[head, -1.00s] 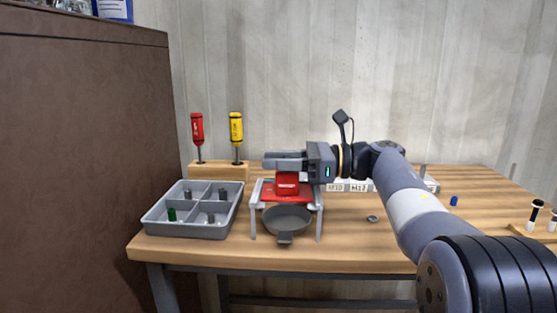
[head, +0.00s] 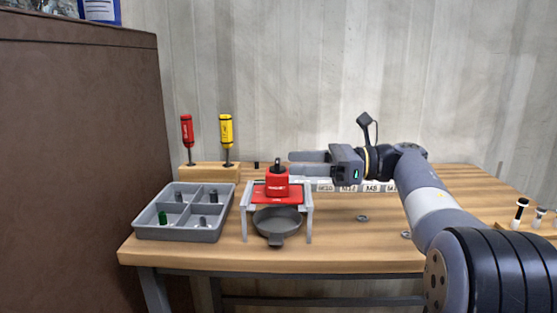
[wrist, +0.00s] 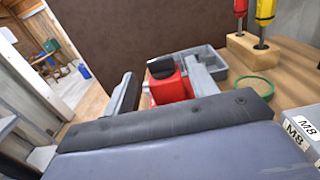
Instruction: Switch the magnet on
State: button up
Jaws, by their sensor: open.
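The magnet (head: 277,185) is a red block with a black knob (head: 277,164) on top. It sits on a red plate on a grey stand (head: 307,215). My gripper (head: 291,163) is open and empty, level with the knob and just right of it, with its fingers pointing left. In the wrist view the magnet (wrist: 168,88) and its knob (wrist: 161,67) show in line with the gap between the open fingers. I cannot tell how far the knob is from the fingertips. The knob's marking is not readable.
A grey pan (head: 277,220) sits under the stand. A grey divided tray (head: 180,232) with small parts stands left. Red (head: 187,133) and yellow (head: 226,130) screwdrivers stand in a wooden block behind. The right front table is mostly clear.

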aim_at(269, 171)
jog(key=d, duration=0.4)
jog(key=a+b, duration=0.1)
jog(key=a, duration=1)
jog(key=shift+w, duration=0.1)
jog(key=shift+d, duration=0.1)
